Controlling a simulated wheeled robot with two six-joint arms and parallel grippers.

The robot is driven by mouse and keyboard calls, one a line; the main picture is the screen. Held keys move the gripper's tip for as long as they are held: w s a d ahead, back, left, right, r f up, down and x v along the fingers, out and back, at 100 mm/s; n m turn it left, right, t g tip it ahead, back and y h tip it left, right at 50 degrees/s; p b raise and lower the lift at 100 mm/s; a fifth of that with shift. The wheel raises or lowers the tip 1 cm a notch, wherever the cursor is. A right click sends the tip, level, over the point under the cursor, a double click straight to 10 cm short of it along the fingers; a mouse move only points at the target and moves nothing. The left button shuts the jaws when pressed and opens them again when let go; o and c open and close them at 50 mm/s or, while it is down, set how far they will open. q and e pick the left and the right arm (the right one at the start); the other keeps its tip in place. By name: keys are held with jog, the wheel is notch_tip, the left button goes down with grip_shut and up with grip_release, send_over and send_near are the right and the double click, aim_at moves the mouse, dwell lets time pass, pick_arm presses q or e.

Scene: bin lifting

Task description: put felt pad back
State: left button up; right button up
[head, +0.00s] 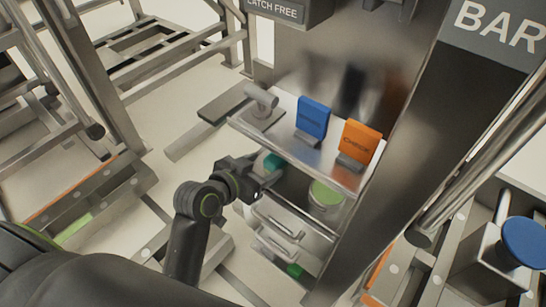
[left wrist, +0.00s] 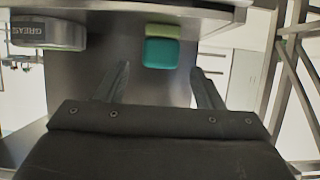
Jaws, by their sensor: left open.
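A teal pad (left wrist: 161,54) rests on the metal shelf in the left wrist view, with a light green strip or pad (left wrist: 164,30) right against it. I cannot tell which of these is felt. In the head view the teal pad (head: 273,163) shows just behind my left gripper (head: 264,187), under the upper shelf. My left gripper (left wrist: 158,72) is open and empty, its fingers apart on either side of the pad's line and short of it. My right gripper is not in view.
A grease tin (left wrist: 46,33) with a green lid (head: 326,194) stands beside the pad. The upper shelf (head: 287,129) holds a blue block (head: 313,117) and an orange block (head: 361,141). Drawers with bar handles (head: 278,222) lie below. A steel column stands right.

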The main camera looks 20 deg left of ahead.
pick_arm(q)
jog(key=v, duration=0.5)
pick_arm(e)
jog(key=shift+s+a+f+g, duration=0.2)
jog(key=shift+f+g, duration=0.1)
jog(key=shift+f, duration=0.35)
pick_arm(q)
jog(key=s+a+f+n+g+y, duration=0.1)
jog(key=s+a+f+n+g, duration=0.1)
jog(key=s+f, duration=0.5)
jog(key=s+a+f+n+g+y, duration=0.1)
jog(key=s+a+f+g+y, duration=0.1)
jog(key=s+f+g, duration=0.3)
jog(key=s+a+f+n+g+y, duration=0.1)
jog(key=s+a+f+g, duration=0.3)
jog(key=s+f, duration=0.6)
notch_tip(320, 180, down, 5)
jog(key=shift+s+n, duration=0.15)
jog(key=shift+n, duration=0.65)
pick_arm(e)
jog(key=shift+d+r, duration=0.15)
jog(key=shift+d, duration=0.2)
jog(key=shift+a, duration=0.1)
